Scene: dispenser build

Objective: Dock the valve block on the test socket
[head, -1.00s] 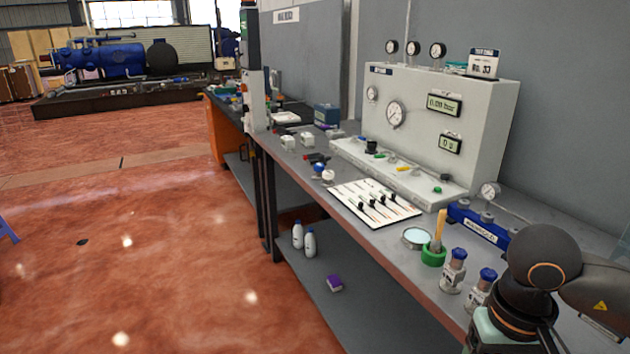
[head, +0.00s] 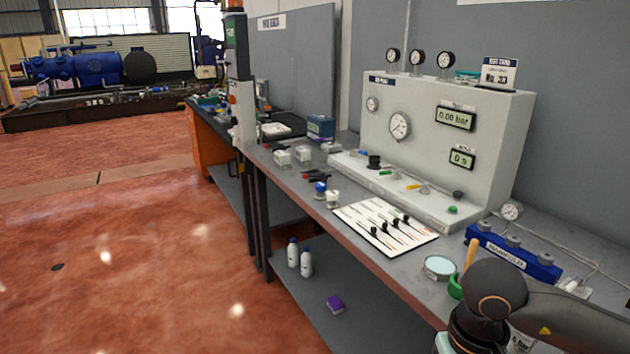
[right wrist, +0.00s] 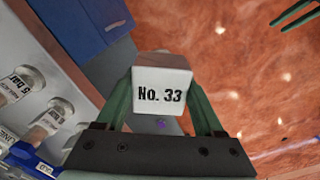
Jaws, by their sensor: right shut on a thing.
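My right gripper (right wrist: 163,110) is shut on a white block marked "No. 33" (right wrist: 161,92), the valve block, in the right wrist view. The block sits between the two green fingers, above the floor beside the bench. In the head view my right wrist is at the lower right; its fingers and the block are out of sight. The grey test stand (head: 440,128) stands on the bench, with a sign card (head: 499,75) on top. A black round fitting (head: 374,161) is on its ledge; I cannot tell whether it is the test socket. Green fingers, apparently my left gripper (right wrist: 293,15), are apart and empty.
A white board with black-handled tools (head: 386,226), a round glass dish (head: 439,267) and a blue manifold (head: 512,253) lie along the bench. Small white blocks (head: 282,157) stand farther back. White bottles (head: 293,254) are on the lower shelf. Open floor is at left.

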